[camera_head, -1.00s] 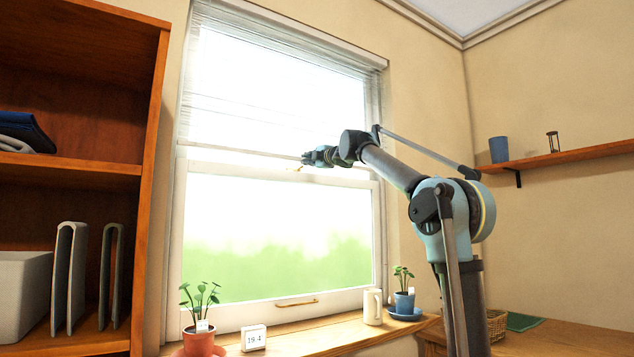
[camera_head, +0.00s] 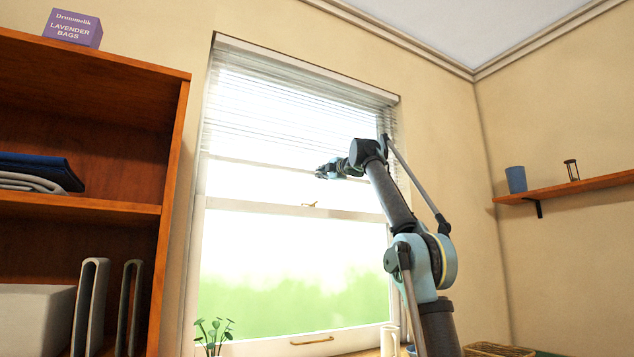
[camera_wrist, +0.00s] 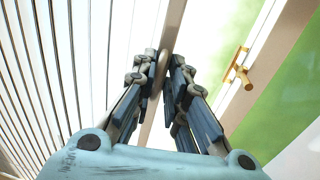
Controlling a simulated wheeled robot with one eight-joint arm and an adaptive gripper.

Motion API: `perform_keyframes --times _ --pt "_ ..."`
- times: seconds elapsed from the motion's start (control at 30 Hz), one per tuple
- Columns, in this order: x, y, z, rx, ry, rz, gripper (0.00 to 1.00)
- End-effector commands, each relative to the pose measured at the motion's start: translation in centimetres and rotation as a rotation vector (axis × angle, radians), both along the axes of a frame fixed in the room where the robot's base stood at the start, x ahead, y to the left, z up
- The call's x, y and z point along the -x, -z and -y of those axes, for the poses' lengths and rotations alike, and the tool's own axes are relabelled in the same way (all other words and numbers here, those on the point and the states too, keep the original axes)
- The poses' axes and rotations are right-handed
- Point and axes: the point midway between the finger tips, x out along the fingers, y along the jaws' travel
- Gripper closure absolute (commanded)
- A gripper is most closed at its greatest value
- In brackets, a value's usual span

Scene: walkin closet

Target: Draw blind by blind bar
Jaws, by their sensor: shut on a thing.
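The window blind (camera_head: 262,110) hangs over the upper part of the window, its thin slats drawn together more closely near the top. Its pale blind bar (camera_head: 258,164) runs across the window below the slats, above the sash's middle rail. My gripper (camera_head: 321,172) is at the bar, right of the window's centre. The slats (camera_wrist: 70,60) show at left there. The fingers hide part of the bar.
A brass latch (camera_head: 311,205) sits on the sash rail below my gripper, and a brass handle (camera_head: 312,340) lower down. A potted plant (camera_head: 214,333) stands at the lower left. A wooden shelf unit (camera_head: 165,220) is at left; a wall shelf (camera_head: 570,189) is at right.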

Motion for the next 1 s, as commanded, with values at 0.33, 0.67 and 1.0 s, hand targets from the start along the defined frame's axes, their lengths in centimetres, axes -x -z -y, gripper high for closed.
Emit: perform_keyframes --times 0.33,0.67,1.0 --pt "-0.16 -0.1 0.49 -0.002 0.008 -0.002 1.0" --pt "-0.11 -0.11 0.48 -0.001 0.006 -0.001 0.75" --pt "0.57 -0.06 0.89 -0.001 0.005 0.0 0.75"
